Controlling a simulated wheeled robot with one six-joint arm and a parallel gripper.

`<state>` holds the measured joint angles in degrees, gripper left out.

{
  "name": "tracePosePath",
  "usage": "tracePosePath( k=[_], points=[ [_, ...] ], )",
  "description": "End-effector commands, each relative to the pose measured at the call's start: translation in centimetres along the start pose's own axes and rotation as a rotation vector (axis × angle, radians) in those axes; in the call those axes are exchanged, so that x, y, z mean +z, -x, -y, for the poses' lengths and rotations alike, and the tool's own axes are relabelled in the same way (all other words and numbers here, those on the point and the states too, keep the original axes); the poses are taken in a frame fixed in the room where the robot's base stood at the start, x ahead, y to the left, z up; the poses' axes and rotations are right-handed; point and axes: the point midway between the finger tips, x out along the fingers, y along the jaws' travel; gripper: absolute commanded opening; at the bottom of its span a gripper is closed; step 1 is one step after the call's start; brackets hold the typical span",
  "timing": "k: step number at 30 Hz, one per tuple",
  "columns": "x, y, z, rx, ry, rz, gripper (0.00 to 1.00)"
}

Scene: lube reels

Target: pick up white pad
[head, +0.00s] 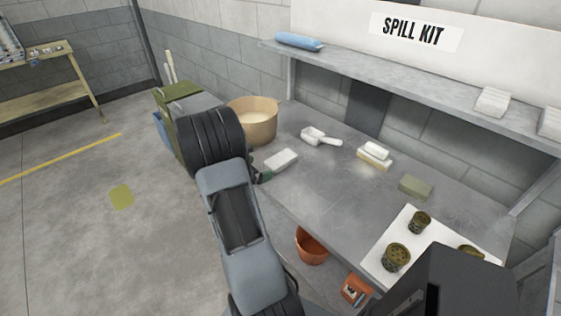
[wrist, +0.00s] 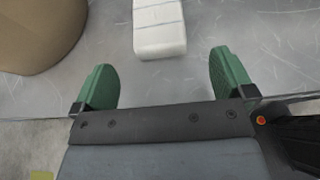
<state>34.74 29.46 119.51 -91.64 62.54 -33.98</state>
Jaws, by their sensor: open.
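A white pad (head: 281,160) lies flat near the front left edge of the grey table. In the wrist view the white pad (wrist: 159,28) lies ahead of the gap between my fingers, roughly in line with it and cut off by the top of the picture. My gripper (wrist: 163,66) is open and empty, with its green fingers spread wider than the pad. They do not touch it. In the head view my arm hides most of my gripper (head: 264,176), which is at the table's front edge beside the pad.
A tan tub (head: 262,132) stands left of the pad, and a white scoop (head: 318,136) lies behind it. A white block on a tan one (head: 374,163) and a green pad (head: 416,187) lie farther right. A shelf (head: 400,85) overhangs the back. The middle of the grey table (head: 320,185) is clear.

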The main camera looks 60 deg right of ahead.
Motion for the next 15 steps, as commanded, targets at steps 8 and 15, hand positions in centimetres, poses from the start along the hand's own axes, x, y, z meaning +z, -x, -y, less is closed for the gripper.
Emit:
tracePosePath(
  k=[8,15],
  points=[
    [0.1,-1.8,0.0,0.000,-0.001,0.000,1.00],
    [0.4,-4.8,0.0,-0.003,-0.002,-0.001,1.00]
  ],
)
